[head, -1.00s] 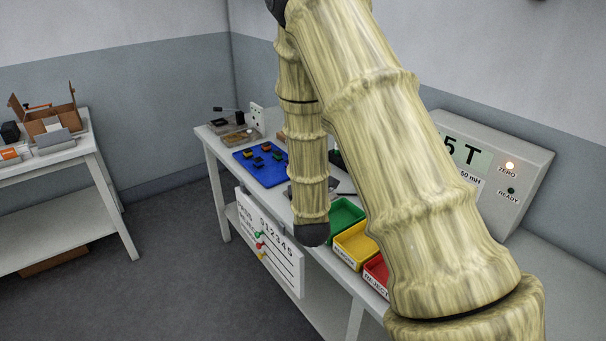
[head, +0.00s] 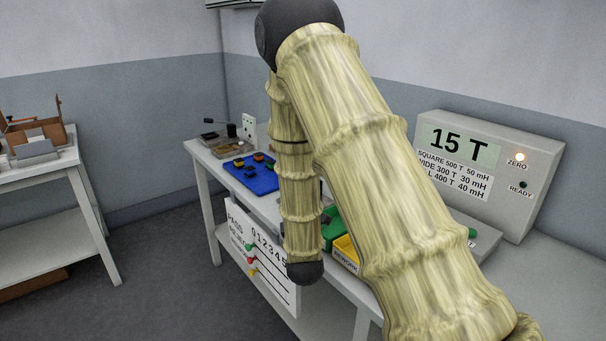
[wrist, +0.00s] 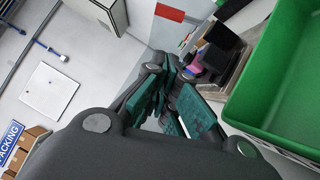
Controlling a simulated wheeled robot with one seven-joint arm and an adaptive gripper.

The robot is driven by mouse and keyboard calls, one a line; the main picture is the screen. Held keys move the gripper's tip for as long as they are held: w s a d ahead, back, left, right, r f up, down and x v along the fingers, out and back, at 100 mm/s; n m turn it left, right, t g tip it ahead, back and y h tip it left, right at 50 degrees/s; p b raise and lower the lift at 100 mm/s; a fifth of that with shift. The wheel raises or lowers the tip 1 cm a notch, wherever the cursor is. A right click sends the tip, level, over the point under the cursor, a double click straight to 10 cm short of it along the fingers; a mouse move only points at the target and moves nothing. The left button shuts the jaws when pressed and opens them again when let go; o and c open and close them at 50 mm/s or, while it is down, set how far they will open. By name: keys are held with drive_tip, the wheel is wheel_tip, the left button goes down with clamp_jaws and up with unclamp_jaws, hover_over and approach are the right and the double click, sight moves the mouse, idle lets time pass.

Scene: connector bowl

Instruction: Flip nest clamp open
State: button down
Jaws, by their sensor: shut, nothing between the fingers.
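I cannot clearly pick out the nest clamp. A small fixture with a dark lever (head: 215,122) stands at the far left end of the bench in the head view, but I cannot tell whether it is the clamp. My gripper (wrist: 172,75) shows in the wrist view with its teal finger pads close together, shut and empty. In the head view my arm hides the gripper and the middle of the bench.
A blue mat (head: 250,175) holds several small parts. A green bin (head: 331,226) and a yellow bin (head: 346,250) stand at the bench front. A grey meter box (head: 480,170) reads 15 T. The green bin (wrist: 285,85) is close right of the gripper in the wrist view.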

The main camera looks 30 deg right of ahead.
drive_tip(key=p+x, duration=0.1)
drive_tip(key=x, duration=0.9)
drive_tip(key=shift+w+d+r+p, duration=0.1)
drive_tip(key=shift+d+p, duration=0.1)
drive_tip(key=shift+p, duration=0.2)
drive_tip(key=shift+w+d+r+p, duration=0.15)
drive_tip(key=shift+d, duration=0.4)
drive_tip(key=shift+w+d+r+p, duration=0.1)
drive_tip(key=shift+w+d+r, duration=0.1)
drive_tip(key=shift+d, duration=0.3)
drive_tip(key=shift+w+d+r+p, duration=0.1)
drive_tip(key=shift+d+r+p, duration=0.05)
drive_tip(key=shift+d, duration=0.4)
drive_tip(key=shift+r, duration=0.15)
